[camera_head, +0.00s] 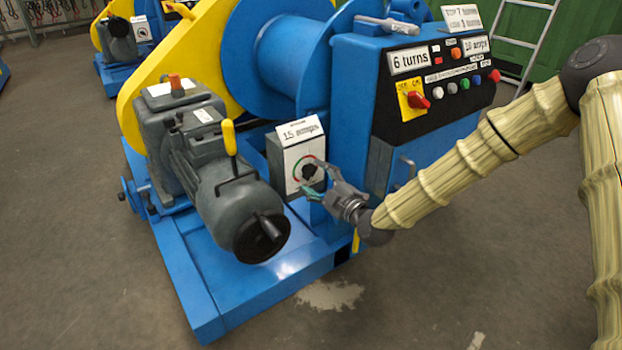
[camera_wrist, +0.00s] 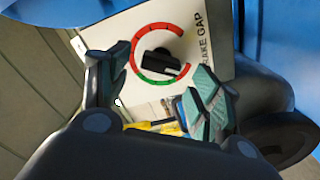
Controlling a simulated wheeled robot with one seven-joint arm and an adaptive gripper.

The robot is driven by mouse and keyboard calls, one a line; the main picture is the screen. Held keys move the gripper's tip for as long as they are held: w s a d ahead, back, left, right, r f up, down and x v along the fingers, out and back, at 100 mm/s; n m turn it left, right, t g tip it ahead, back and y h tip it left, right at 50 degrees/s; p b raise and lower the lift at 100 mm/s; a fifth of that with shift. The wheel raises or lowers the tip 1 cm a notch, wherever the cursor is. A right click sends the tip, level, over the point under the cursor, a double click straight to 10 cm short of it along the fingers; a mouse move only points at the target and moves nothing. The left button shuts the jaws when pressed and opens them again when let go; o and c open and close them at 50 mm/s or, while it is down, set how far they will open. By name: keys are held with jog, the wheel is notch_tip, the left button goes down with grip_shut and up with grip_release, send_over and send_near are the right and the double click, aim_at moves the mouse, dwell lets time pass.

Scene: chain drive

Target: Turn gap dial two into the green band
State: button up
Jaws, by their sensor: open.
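The gap dial is a black knob (camera_wrist: 161,62) on a white plate marked "BRAKE GAP". A ring surrounds it, red over the top and left, with a green band (camera_wrist: 152,81) along the lower edge in the wrist view. The knob's bar points right and slightly down in that view; I cannot tell exactly where it reads. In the head view the dial (camera_head: 309,172) is on the front of a grey box under a "15 amps" sign. My gripper (camera_wrist: 158,82) is open, its teal-padded fingers on either side of the knob's lower part, apparently not touching it.
A grey motor (camera_head: 225,185) with a yellow lever (camera_head: 229,138) stands left of the dial box. The blue control cabinet (camera_head: 350,90) with switches and "6 turns" sign is to the right. The blue base frame (camera_head: 280,268) lies below. Open floor is in front.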

aim_at(312, 174)
jog(key=shift+b+x, duration=0.45)
jog(key=shift+x, duration=1.25)
jog(key=shift+c, duration=0.3)
jog(key=c, duration=1)
